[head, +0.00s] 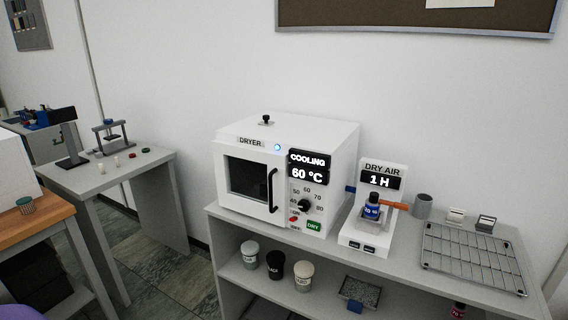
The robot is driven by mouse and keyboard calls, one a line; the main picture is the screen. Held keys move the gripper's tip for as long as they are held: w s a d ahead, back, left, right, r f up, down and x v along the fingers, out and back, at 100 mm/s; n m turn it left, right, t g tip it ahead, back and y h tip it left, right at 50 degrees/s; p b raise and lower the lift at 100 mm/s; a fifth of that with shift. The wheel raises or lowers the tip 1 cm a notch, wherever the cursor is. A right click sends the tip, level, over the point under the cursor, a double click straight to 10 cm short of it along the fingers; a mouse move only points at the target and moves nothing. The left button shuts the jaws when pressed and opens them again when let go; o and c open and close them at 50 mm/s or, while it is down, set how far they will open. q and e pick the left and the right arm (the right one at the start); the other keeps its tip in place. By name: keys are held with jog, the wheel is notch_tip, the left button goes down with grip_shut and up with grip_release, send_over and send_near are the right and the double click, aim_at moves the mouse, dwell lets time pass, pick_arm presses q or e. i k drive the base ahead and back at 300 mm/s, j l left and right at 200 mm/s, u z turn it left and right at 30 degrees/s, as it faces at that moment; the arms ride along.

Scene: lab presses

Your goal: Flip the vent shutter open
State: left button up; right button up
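The white dryer (231,134) stands on the grey bench, its dark-windowed door shut. Its display (308,164) reads COOLING and 60 °C, and a blue light (277,147) is lit. A small black fitting with a knob (266,119) sits on the dryer's top; it looks like the vent shutter, but it is too small to tell whether it is open or shut. Neither of my grippers is in view.
Right of the dryer stands a white DRY AIR unit (381,167) reading 1 H, with a blue bottle (372,210) and an orange-handled item (394,205). A grey cup (422,206) and wire rack (470,260) are further right. Space above the dryer is clear.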

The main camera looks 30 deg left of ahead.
aim_at(265, 117)
jog(key=i+j, duration=0.1)
jog(key=j, duration=0.3)
jog(key=i+j, duration=0.15)
jog(key=j, duration=0.25)
jog(key=i+j, duration=0.1)
jog(key=j, duration=0.3)
jog(key=i+j, duration=0.1)
jog(key=j, duration=0.3)
jog(key=i+j, duration=0.1)
jog(key=j, duration=0.25)
jog(key=i+j, duration=0.15)
jog(key=j, duration=0.25)
jog(key=u, duration=0.05)
